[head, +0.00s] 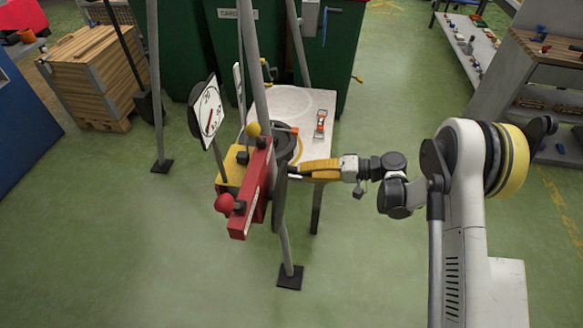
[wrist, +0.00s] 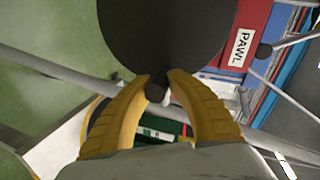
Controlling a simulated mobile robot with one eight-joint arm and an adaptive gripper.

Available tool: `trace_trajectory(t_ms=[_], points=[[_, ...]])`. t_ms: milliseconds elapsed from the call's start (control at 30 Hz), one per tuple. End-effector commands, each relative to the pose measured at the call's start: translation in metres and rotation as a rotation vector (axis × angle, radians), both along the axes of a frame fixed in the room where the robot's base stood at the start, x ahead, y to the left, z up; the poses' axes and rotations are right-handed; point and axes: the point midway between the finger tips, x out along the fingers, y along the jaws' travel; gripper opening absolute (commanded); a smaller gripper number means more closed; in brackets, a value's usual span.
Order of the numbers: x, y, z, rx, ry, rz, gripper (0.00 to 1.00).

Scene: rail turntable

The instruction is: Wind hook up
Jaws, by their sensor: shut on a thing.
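A red winch body (head: 252,190) stands among grey poles, with a yellow block behind it. It carries a red ball knob (head: 224,203) and a yellow ball knob (head: 254,130). In the wrist view its red side bears a PAWL label (wrist: 241,47). A large dark wheel (wrist: 165,35) fills the top of the wrist view. My gripper (head: 297,170) is at the winch's right side. Its yellow fingers are shut on a short dark handle (wrist: 155,90) at the wheel's edge. I cannot make out the hook.
A white round dial with a red needle (head: 208,110) stands left of the winch. A white table (head: 322,103) with small items is behind my gripper. Pole feet (head: 290,277) stand on the green floor. Green bins and wooden crates (head: 90,75) stand behind.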

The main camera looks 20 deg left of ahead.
Motion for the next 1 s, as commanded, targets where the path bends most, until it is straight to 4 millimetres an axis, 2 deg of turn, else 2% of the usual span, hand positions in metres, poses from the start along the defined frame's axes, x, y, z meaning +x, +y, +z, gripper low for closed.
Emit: trace_trajectory(t_ms=[133,500,867,1000], points=[[0.001,-0.001,-0.006,-0.014,0.04,0.001,0.0],[0.002,-0.001,-0.029,-0.075,0.287,0.002,0.0],[0.002,-0.001,-0.031,-0.082,0.308,0.002,0.0],[0.001,-0.001,-0.037,-0.095,0.366,0.003,0.0]])
